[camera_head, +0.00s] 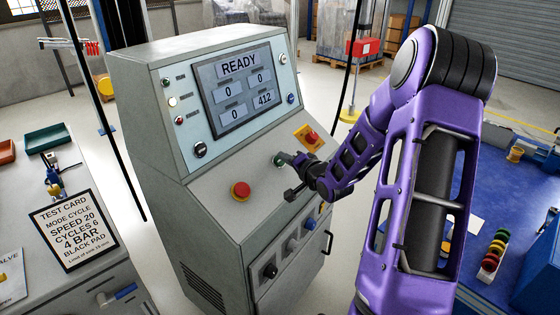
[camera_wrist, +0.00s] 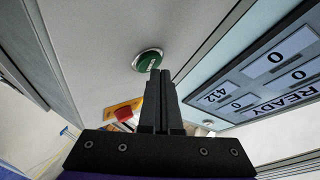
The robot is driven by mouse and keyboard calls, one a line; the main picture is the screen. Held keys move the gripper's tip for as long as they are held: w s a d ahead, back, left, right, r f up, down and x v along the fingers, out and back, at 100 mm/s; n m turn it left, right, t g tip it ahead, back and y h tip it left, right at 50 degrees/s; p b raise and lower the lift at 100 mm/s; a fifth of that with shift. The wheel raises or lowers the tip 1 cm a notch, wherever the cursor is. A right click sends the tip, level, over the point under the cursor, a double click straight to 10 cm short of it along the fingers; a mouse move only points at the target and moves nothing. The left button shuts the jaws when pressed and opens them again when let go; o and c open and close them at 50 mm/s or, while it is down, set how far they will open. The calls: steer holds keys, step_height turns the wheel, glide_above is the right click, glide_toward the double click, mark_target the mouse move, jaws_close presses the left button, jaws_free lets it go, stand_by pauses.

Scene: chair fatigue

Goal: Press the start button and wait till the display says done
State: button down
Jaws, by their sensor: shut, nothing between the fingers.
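The green start button (camera_head: 280,160) sits on the sloped panel of the grey control console (camera_head: 150,110). In the wrist view the green button (camera_wrist: 148,60) is just beyond my fingertips. My gripper (camera_head: 287,158) is shut and empty, its tips close to the button; I cannot tell whether they touch it. The wrist view shows my closed fingers (camera_wrist: 158,75) side by side. The display (camera_head: 238,88) reads READY, with 0, 0, 0 and 412 in its boxes. It also shows, turned over, in the wrist view (camera_wrist: 280,75).
A red mushroom button (camera_head: 240,190) is left of the green one. A red switch on a yellow plate (camera_head: 308,137) is right of it, close to my wrist.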

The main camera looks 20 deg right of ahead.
steer(key=shift+w+a+f, duration=0.15)
steer(key=shift+w+f, duration=0.05)
steer(key=shift+f, duration=0.15)
stand_by(0.4)
steer(key=shift+r, duration=0.1)
steer(key=shift+s+d+r+p, duration=0.25)
steer(key=shift+s+r+p, duration=0.15)
steer(key=shift+r+p, duration=0.2)
stand_by(0.3)
steer(key=r+p, duration=0.1)
steer(key=s+r+p, duration=0.1)
steer(key=shift+s+d+r+p, duration=0.1)
steer(key=shift+d+r+p, duration=0.25)
steer(key=shift+d, duration=0.05)
steer(key=shift+s+d+r+p, duration=0.3)
steer(key=shift+s+r+p, duration=0.25)
steer(key=shift+r+p, duration=0.25)
steer(key=shift+w, duration=0.1)
